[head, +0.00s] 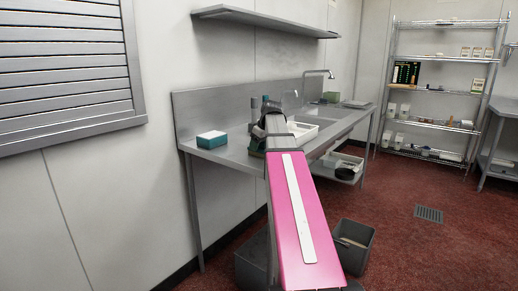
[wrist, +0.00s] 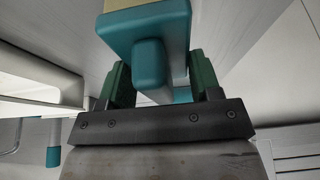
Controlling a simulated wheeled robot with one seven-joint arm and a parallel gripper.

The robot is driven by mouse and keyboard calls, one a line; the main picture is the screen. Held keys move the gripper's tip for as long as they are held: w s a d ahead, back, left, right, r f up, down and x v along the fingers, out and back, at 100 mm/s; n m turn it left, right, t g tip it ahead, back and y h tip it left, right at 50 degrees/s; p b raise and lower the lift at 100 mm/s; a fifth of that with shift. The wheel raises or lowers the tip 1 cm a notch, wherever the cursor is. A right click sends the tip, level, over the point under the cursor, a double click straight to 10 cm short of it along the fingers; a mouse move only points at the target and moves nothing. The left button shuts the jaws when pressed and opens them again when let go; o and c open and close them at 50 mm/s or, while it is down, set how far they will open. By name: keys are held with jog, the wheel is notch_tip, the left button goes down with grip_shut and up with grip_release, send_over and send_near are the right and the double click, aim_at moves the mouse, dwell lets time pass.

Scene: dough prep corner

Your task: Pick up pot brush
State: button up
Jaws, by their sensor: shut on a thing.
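The pot brush (wrist: 145,35) fills the top middle of the wrist view. It has a teal block with a narrower teal grip and a cream part at the top edge. My gripper (wrist: 160,82) has its two green fingers on either side of the brush and is shut on it. In the head view my arm reaches over the steel counter, and the gripper and brush are mostly hidden behind it. I cannot tell whether the brush touches the counter.
A teal and white block (head: 211,140) lies on the steel counter (head: 235,156), left of my arm. A white tray (head: 302,132) is just right of the arm. A shelf (head: 265,18) hangs above. A grey bin (head: 353,246) stands on the floor.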

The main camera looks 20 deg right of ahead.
jog(key=shift+r, duration=0.15)
notch_tip(320, 180, up, 4)
jog(key=shift+w+f, duration=0.1)
jog(key=shift+f, duration=0.05)
jog(key=s+a+r, duration=0.3)
jog(key=a+r, duration=0.4)
jog(key=a, duration=0.4)
jog(key=shift+s, duration=0.3)
jog(key=shift+a, duration=0.1)
